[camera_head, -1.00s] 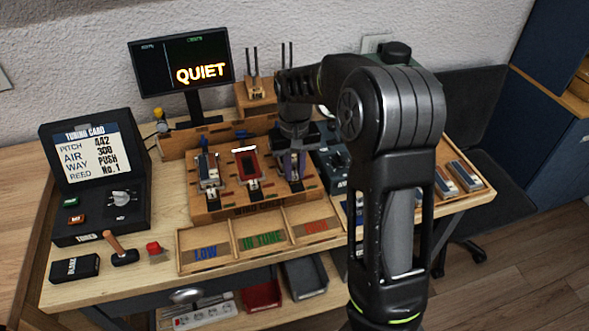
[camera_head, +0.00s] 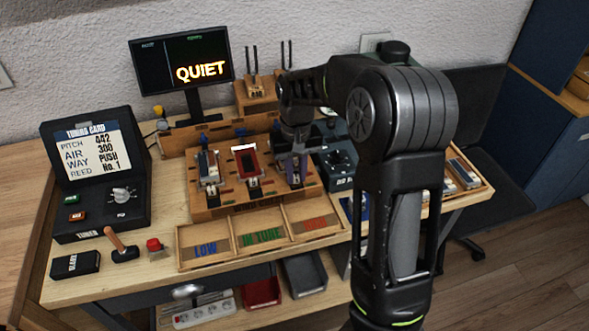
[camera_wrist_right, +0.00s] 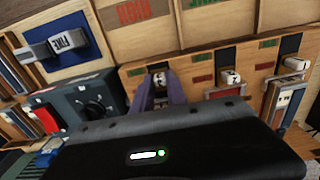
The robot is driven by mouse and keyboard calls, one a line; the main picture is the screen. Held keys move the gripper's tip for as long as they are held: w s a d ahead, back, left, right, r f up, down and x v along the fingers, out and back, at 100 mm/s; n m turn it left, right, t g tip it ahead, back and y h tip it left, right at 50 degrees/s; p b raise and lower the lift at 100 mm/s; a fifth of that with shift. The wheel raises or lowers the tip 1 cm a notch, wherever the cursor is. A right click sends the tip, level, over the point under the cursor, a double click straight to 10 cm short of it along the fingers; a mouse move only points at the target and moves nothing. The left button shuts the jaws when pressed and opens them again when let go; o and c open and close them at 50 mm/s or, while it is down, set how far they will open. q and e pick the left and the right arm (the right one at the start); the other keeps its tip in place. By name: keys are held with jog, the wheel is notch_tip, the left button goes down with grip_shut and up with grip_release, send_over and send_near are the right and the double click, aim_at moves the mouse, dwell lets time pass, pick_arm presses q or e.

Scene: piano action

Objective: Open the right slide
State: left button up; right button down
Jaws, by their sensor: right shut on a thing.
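The wooden chest (camera_head: 218,204) in the middle of the table has three slides side by side, each with a small white knob. The right slide's knob (camera_head: 293,181) is at the chest's right end, directly under my right gripper (camera_head: 294,173). In the right wrist view, my right gripper's purple fingers (camera_wrist_right: 160,92) stand on either side of this knob (camera_wrist_right: 158,76) and are shut on it. The arm and fingers hide much of the slide behind the knob. The other two knobs (camera_wrist_right: 228,78) (camera_wrist_right: 296,64) are free. My left gripper is not in view.
A three-part tray (camera_head: 179,250) marked LOW, IN TUNE and a third red word lies in front of the chest. A dark box with a dial (camera_head: 338,160) stands close on the right. The monitor (camera_head: 182,62) reads QUIET. A tuner (camera_head: 100,205) stands at left.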

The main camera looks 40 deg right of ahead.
jog(key=shift+s+a, duration=0.2)
jog(key=shift+s, duration=0.35)
jog(key=shift+s+a, duration=0.2)
jog(key=shift+s, duration=0.3)
jog(key=shift+w+f, duration=0.1)
jog(key=c, duration=1.3)
grip_release()
notch_tip(320, 180, up, 8)
jog(key=shift+f+b, duration=0.1)
jog(key=shift+b, duration=0.2)
